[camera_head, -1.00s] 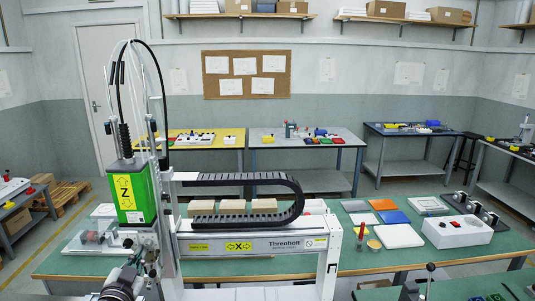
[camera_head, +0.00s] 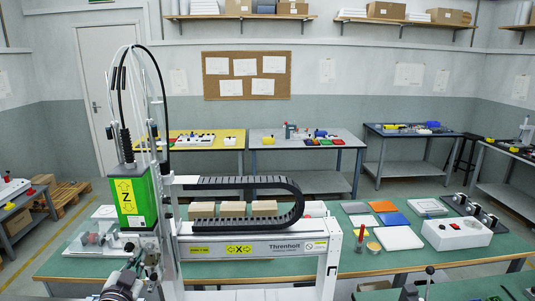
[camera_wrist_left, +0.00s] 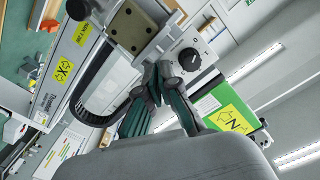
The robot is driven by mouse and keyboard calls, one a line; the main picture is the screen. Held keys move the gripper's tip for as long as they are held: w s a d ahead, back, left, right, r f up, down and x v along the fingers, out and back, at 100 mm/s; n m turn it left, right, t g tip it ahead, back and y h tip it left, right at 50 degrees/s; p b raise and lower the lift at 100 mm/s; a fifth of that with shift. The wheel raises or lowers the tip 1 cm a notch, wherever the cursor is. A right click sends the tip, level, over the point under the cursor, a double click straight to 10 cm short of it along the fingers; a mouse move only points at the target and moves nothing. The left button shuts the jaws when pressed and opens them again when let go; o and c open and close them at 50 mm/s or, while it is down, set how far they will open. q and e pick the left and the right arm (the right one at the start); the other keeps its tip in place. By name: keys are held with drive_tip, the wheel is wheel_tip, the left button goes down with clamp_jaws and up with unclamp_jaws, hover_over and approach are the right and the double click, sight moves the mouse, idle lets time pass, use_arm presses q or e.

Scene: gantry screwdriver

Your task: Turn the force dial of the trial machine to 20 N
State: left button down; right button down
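The trial machine is a white gantry (camera_head: 283,249) with a green Z unit (camera_head: 128,197) on its left. In the left wrist view its black force dial (camera_wrist_left: 189,59) sits on a light grey box with scale marks around it. The marks are too small to read. My left gripper (camera_wrist_left: 158,70) is at the left of the dial in that view, its dark fingertips close together and apparently shut with nothing between them. It looks apart from the dial. In the head view my left gripper (camera_head: 128,277) is low at the left, its fingertips hard to make out. My right gripper is not in view.
A metal block (camera_wrist_left: 131,27) of the machine is close to my left fingertips. The green table (camera_head: 350,262) holds trays and a white box (camera_head: 456,233) at the right.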

use_arm(q)
drive_tip(key=shift+r, duration=0.25)
drive_tip(key=s+p, duration=0.2)
drive_tip(key=s, duration=0.4)
drive_tip(key=shift+f, duration=0.3)
drive_tip(key=shift+a, duration=0.1)
drive_tip(key=shift+w+r+m+b, duration=0.15)
drive_tip(key=shift+w+m+b, duration=0.3)
drive_tip(key=shift+w+m, duration=1.05)
drive_tip(key=shift+w+r+m+b, duration=0.1)
drive_tip(key=shift+w+m+b, duration=0.35)
drive_tip(key=shift+m, duration=2.05)
drive_tip(key=shift+w+r+m+b, duration=0.15)
drive_tip(key=shift+w+m+b, duration=0.25)
drive_tip(key=shift+w+m, duration=1.1)
